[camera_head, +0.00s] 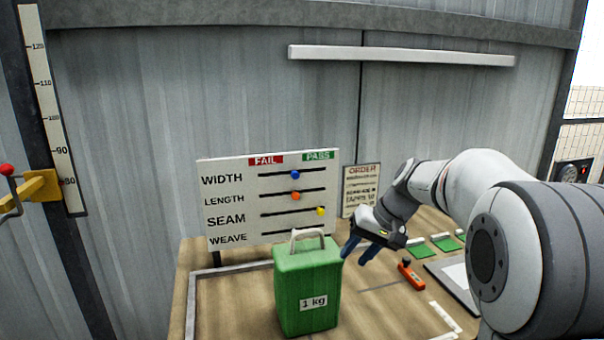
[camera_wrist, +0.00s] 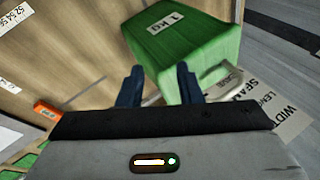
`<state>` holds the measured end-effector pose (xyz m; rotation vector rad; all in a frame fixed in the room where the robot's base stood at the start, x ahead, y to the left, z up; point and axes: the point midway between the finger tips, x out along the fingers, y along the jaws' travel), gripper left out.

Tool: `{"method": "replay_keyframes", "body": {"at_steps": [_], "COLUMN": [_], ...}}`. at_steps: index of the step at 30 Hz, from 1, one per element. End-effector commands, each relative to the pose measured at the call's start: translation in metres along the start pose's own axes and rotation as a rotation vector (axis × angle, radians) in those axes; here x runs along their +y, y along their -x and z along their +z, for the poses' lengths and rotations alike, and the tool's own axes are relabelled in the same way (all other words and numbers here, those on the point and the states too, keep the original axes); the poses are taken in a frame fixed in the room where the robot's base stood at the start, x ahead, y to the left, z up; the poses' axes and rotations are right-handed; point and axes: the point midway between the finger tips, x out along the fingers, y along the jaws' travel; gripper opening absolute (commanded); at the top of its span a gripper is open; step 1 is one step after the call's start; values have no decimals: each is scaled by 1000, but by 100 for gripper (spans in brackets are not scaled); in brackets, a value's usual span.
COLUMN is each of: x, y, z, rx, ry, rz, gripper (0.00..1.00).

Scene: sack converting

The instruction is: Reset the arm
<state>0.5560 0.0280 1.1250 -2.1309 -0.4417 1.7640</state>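My gripper (camera_head: 359,250) is held above the wooden table, just right of a green 1 kg weight block (camera_head: 303,288) with a pale handle on top. In the wrist view the gripper's two blue fingers (camera_wrist: 157,88) stand apart with nothing seen between them; the green block (camera_wrist: 190,45) lies beyond the fingertips. The block stands upright on the table. My arm comes in from the right and bends down to the gripper.
A white board (camera_head: 265,203) with WIDTH, LENGTH, SEAM and WEAVE sliders stands behind the block. An order sign (camera_head: 361,190) is beside it. An orange tool (camera_head: 411,274), green patches (camera_head: 446,243) and a pale-topped dark slab (camera_head: 455,277) lie to the right.

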Motion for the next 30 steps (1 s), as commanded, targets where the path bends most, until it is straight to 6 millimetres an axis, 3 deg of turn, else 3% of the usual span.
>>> {"method": "replay_keyframes", "body": {"at_steps": [1, 9, 15, 21, 30], "x": [-2, 15, 37, 49, 51], "y": [5, 11, 6, 0, -1], "z": [26, 151, 224, 256, 259], "rx": [-1, 6, 32, 49, 49], "ry": [4, 25, 58, 76, 77], "rz": [44, 273, 400, 456, 462], "gripper": [32, 32, 32, 32, 32]}}
